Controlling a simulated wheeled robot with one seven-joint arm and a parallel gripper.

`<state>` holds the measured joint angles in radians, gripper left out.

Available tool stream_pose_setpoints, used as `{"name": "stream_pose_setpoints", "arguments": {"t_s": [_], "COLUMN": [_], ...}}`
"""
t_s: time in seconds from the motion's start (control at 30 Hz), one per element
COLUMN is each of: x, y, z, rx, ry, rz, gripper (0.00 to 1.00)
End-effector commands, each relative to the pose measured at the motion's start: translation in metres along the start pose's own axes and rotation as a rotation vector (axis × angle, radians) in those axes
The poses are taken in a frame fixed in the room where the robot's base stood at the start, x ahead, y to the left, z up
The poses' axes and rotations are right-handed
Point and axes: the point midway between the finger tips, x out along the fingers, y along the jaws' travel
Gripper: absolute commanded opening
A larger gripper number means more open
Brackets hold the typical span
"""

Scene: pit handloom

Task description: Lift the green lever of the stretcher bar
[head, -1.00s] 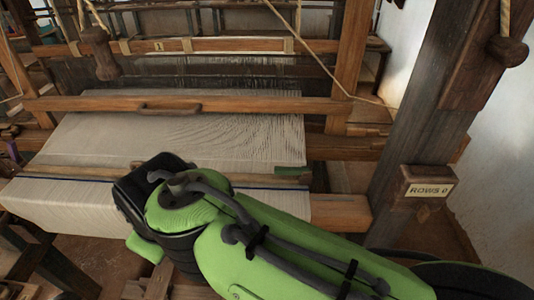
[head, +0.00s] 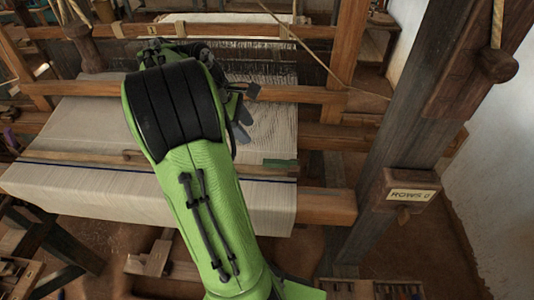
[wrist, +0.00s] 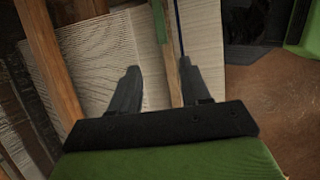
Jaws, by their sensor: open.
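The green lever (head: 280,163) is a short flat green piece at the right end of the stretcher bar (head: 95,158), a thin wooden bar lying across the pale cloth (head: 140,195). The lever lies flat along the bar. My gripper (head: 243,128) is above the cloth, behind and left of the lever, partly hidden by my arm. In the wrist view the lever (wrist: 159,22) is ahead of my open fingers (wrist: 158,72), with the bar (wrist: 171,70) between them in the picture. Nothing is between the fingers; they look apart from the lever.
A thick dark post with a row counter (head: 411,194) stands at the right. A cord (head: 330,75) slants down to the right behind. Space above the cloth's right front is clear.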

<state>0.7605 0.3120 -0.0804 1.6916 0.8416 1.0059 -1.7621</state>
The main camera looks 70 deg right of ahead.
Motion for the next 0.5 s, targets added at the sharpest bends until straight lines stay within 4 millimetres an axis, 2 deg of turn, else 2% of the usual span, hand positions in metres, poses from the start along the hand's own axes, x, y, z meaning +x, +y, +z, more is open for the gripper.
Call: {"name": "stream_pose_setpoints", "arguments": {"t_s": [0.17,0.5], "x": [0.030,0.116], "y": [-0.001,-0.002], "z": [0.000,-0.001], "rx": [-0.005,-0.005], "ry": [-0.005,-0.003], "rz": [-0.006,-0.007], "gripper": [0.47,0.47]}}
